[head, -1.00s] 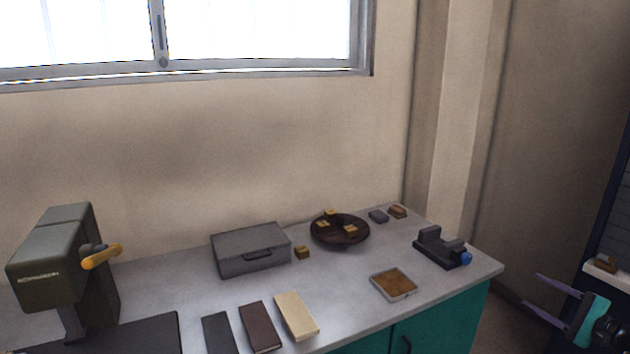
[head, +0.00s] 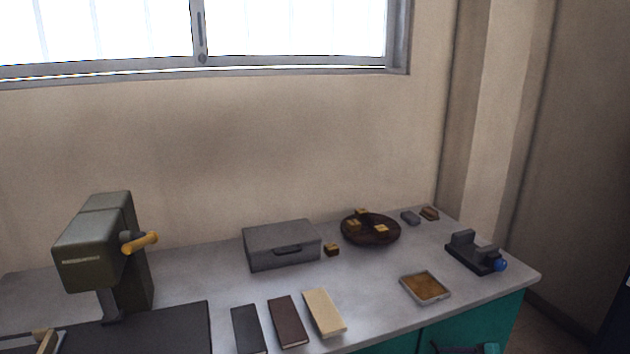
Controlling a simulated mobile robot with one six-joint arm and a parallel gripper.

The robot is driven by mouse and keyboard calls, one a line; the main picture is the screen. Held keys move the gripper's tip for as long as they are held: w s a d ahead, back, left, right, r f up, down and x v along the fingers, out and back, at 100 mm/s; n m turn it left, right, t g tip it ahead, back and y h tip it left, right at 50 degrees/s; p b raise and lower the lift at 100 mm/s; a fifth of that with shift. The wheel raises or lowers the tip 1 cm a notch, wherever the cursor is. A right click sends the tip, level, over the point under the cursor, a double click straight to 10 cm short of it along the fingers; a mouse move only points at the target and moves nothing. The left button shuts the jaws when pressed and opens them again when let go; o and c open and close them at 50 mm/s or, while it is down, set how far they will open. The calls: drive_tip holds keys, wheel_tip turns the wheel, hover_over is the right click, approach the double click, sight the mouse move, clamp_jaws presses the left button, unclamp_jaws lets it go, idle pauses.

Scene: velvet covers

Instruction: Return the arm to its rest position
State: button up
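Only a sliver of my gripper (head: 462,349) shows at the bottom edge of the head view, in front of the teal cabinet below the counter. A dark finger-like part and a teal part are visible there. The rest is cut off by the frame, so its opening and anything between its fingers are hidden. The visible part is apart from the objects on the counter.
The grey counter (head: 375,290) holds a press with a yellow handle (head: 105,245), a grey case (head: 282,246), a round dark dish (head: 370,231) with small blocks, three book-like covers (head: 288,322), a square tray (head: 425,288) and a black clamp (head: 474,254).

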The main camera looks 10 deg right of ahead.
drive_tip(key=s+a+f+n+g+h, duration=0.1)
drive_tip(key=s+a+f+n+g, duration=0.4)
drive_tip(key=a+f, duration=0.55)
drive_tip(key=s+a+f+n+g, duration=0.25)
drive_tip(key=s+a+f, duration=0.45)
drive_tip(key=a, duration=0.6)
drive_tip(key=s+a+f+n+g+h, duration=0.3)
drive_tip(key=s+f+n, duration=0.1)
drive_tip(key=s, duration=0.5)
drive_tip(key=s+a+f+n+g+h, duration=0.3)
drive_tip(key=s+f, duration=0.3)
drive_tip(key=s, duration=0.4)
drive_tip(key=shift+a+f+n+h+b, duration=0.3)
drive_tip(key=shift+n+h+b, duration=0.15)
drive_tip(key=shift+n+h, duration=0.1)
